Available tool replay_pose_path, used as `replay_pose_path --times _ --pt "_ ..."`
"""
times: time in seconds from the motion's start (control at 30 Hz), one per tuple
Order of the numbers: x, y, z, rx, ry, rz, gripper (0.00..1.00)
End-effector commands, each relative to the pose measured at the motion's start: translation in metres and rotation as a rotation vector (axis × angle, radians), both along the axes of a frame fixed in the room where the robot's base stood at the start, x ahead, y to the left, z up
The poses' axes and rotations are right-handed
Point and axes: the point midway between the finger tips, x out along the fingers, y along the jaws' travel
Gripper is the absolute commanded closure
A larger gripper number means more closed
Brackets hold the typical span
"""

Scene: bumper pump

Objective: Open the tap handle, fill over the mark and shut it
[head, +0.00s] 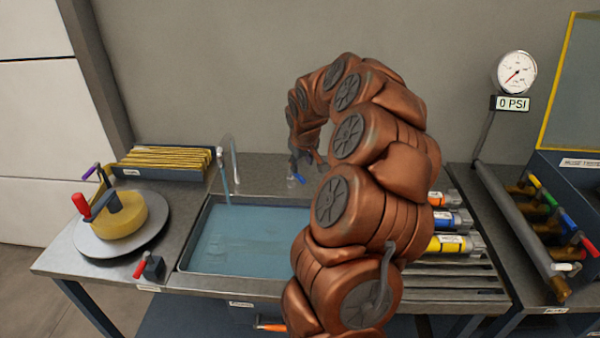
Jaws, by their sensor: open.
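The basin (185,240) is a metal sink set in the bench, holding blue water (235,245). The curved metal tap (236,160) stands at its back left, and a pale blue stream (225,183) appears to run from the spout into the water. A small blue handle (298,179) is on the back ledge, right of the tap. My gripper (300,165) is open, small and dark, just above or beside this handle; I cannot tell whether they touch. My arm hides the basin's right side. I cannot make out a fill mark.
A turntable (110,245) with a yellow round part and red-handled tool stands left. A tray of yellow strips (165,160) is behind it. Coloured cylinders (450,243) lie on a slatted rack at right. A gauge (516,72) reads 0 PSI above a rack with coloured handles.

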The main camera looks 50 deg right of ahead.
Motion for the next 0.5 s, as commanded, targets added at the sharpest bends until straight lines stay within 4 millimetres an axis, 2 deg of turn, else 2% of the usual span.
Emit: replay_pose_path --times 0.27,0.5 --pt "0.006 -0.005 -0.017 0.002 0.002 0.0 0.58" --pt "0.015 -0.012 -0.042 0.002 0.002 0.0 0.58"
